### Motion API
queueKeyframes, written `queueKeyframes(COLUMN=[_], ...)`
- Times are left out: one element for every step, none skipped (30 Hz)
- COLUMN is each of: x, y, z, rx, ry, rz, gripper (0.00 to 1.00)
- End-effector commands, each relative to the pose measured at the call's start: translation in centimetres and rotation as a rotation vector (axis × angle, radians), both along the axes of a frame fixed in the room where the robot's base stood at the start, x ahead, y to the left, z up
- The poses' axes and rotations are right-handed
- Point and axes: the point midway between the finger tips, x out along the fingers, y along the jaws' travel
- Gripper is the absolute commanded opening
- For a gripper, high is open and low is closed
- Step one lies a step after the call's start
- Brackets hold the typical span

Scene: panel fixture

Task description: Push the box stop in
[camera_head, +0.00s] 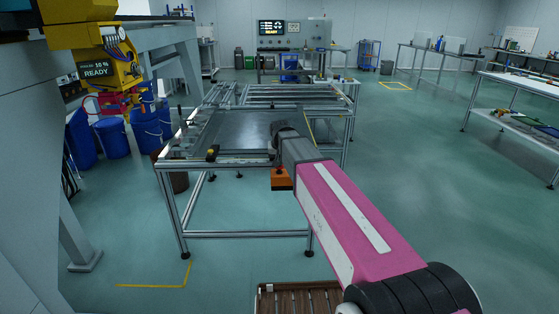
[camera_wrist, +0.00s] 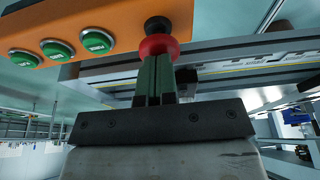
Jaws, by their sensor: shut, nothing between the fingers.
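The orange control box (camera_wrist: 100,22) fills the upper left of the wrist view. Its face carries green buttons (camera_wrist: 57,49) in a row. The red stop (camera_wrist: 158,44) is a round cap with a black part (camera_wrist: 158,24) beyond it, to the right of the green buttons. My gripper (camera_wrist: 155,60) is shut and empty. Its dark green fingertips lie in line with the red cap and overlap its lower edge; I cannot tell whether they touch or press it. In the head view the orange box (camera_head: 282,181) hangs at the table's front edge, partly behind my arm, which hides the stop.
A metal-framed table (camera_head: 240,131) carries the box and a flat grey panel surface. A yellow machine (camera_head: 100,65) hangs at upper left, above blue barrels (camera_head: 112,138). A wooden slatted pallet (camera_head: 295,299) lies at the bottom. Open floor stretches to the right.

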Motion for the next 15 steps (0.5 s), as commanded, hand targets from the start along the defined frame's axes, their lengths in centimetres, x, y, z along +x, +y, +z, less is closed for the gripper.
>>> queueKeyframes(x=[-0.01,-0.02,-0.02,-0.03,-0.03,-0.03,-0.03,-0.03,-0.03,-0.03,-0.03,-0.03,-0.04,-0.04,-0.04], y=[0.00,0.00,-0.01,-0.01,-0.01,-0.01,-0.01,-0.01,-0.01,-0.01,-0.01,-0.01,-0.01,-0.02,-0.02], z=[-0.58,-0.88,-1.22,-1.38,-1.49,-1.53,-1.52,-1.51,-1.52,-1.53,-1.54,-1.55,-1.56,-1.55,-1.48], rx=[0.000,0.000,0.000,0.000,0.000,0.000,0.000,0.000,0.000,-0.001,-0.001,-0.001,-0.001,-0.001,-0.001], ry=[0.001,0.002,0.002,0.002,0.002,0.002,0.002,0.002,0.002,0.002,0.003,0.003,0.003,0.003,0.003], rz=[0.000,0.000,0.000,0.000,0.000,0.000,0.000,0.000,0.000,0.000,0.000,0.000,0.000,0.000,0.000], gripper=[0.00,0.00,0.00,0.00,0.00,0.00,0.00,0.00,0.00,0.00,0.00,0.00,0.00,0.00,0.00])
